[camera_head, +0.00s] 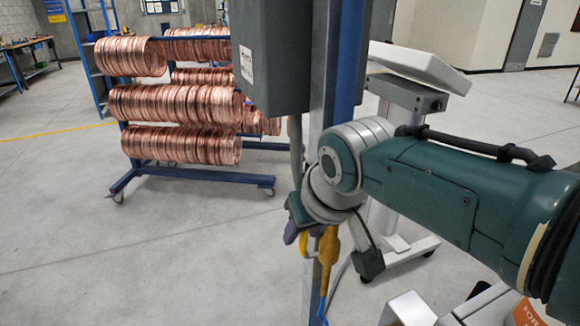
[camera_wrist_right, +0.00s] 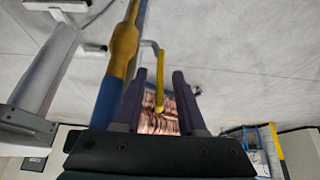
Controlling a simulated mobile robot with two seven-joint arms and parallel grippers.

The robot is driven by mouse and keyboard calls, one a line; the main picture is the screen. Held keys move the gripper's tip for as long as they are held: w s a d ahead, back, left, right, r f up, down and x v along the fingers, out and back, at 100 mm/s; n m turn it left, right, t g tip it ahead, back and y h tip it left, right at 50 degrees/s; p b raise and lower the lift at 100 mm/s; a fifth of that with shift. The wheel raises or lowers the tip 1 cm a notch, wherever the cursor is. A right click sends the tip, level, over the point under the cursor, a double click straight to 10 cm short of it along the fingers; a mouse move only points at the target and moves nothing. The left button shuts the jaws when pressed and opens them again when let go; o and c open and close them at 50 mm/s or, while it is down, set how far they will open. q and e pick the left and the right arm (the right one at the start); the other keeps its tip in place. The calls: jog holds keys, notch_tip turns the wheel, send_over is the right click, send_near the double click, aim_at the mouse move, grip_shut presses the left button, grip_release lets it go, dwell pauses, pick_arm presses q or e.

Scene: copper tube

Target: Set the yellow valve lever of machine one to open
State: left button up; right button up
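The yellow valve lever (camera_wrist_right: 160,78) hangs from a short grey bent arm beside the yellow valve body (camera_wrist_right: 122,42) on a blue pipe (camera_wrist_right: 108,100). The lever runs roughly along the pipe. My right gripper (camera_wrist_right: 160,92) has its two purple fingers apart, one on each side of the lever, with a visible gap on both sides. In the head view the right gripper (camera_head: 304,234) is beside the yellow valve (camera_head: 328,248), and a small part of the yellow lever (camera_head: 303,244) shows between the fingers. My left gripper is out of view.
A grey box (camera_head: 272,55) is mounted above the valve on a blue and grey post (camera_head: 338,75). A rack of copper coils (camera_head: 180,105) stands behind to the left. A white-topped wheeled stand (camera_head: 418,65) is behind my right arm. The floor at left is clear.

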jog(key=p+v, duration=0.4)
jog(key=v, duration=0.5)
jog(key=shift+r+p, duration=0.2)
jog(key=shift+p, duration=0.15)
jog(key=shift+s, duration=0.15)
jog(key=shift+c, duration=0.2)
